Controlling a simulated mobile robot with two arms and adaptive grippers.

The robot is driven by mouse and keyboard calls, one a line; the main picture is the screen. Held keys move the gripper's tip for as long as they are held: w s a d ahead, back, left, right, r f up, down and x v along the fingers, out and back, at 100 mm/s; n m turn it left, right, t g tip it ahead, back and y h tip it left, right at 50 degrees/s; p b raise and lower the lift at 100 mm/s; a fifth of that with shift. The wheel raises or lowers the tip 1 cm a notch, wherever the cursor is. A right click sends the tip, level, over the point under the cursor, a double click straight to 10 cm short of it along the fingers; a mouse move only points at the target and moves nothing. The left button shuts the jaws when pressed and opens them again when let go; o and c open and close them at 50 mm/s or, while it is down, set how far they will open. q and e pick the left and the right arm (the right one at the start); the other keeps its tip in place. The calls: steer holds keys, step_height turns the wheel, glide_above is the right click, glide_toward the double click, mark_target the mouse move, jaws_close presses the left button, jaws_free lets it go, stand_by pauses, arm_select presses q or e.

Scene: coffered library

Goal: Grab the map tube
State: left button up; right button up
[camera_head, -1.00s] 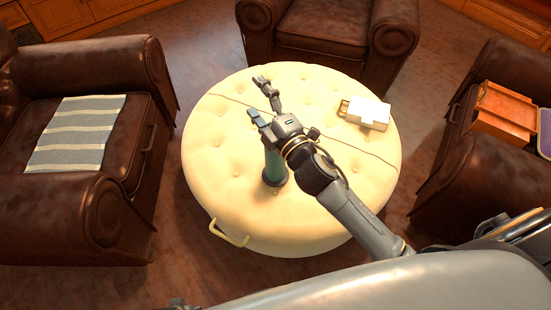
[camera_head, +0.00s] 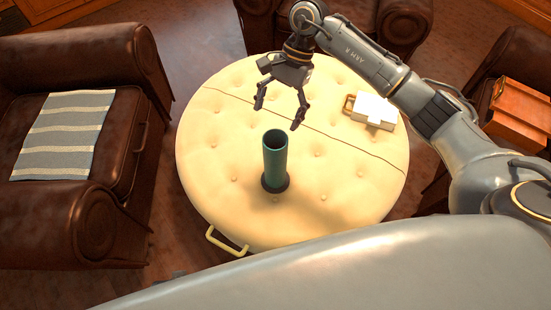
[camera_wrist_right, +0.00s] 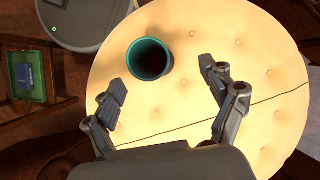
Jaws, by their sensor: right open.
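The map tube (camera_head: 274,160) is a dark green, open-topped cylinder with a dark base. It stands upright on the round cream tufted ottoman (camera_head: 215,190). My right gripper (camera_head: 278,118) is open and empty, above the ottoman and beyond the tube in the head view, apart from it. In the right wrist view the tube's open mouth (camera_wrist_right: 149,59) shows above and between the spread fingers of the right gripper (camera_wrist_right: 165,88), nearer the left finger. My left gripper is not in view.
A white box with a tan handle (camera_head: 372,110) lies on the ottoman's right side. Brown leather armchairs surround the ottoman; the left one holds a striped cloth (camera_head: 66,133), the right one a wooden box (camera_head: 518,115). A yellow handle (camera_head: 226,242) juts from the ottoman's near edge.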

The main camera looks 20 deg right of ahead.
mark_target(278, 139)
steer(key=shift+h, duration=0.5)
steer(key=x, duration=0.2)
steer(key=d+x, duration=0.1)
steer(key=x, duration=0.2)
steer(key=d+x, duration=0.1)
steer(key=x, duration=0.2)
steer(key=shift+a+f, duration=0.1)
steer(key=shift+f, duration=0.3)
steer(key=shift+x, duration=2.3)
steer(key=c, duration=1.6)
jaws_close()
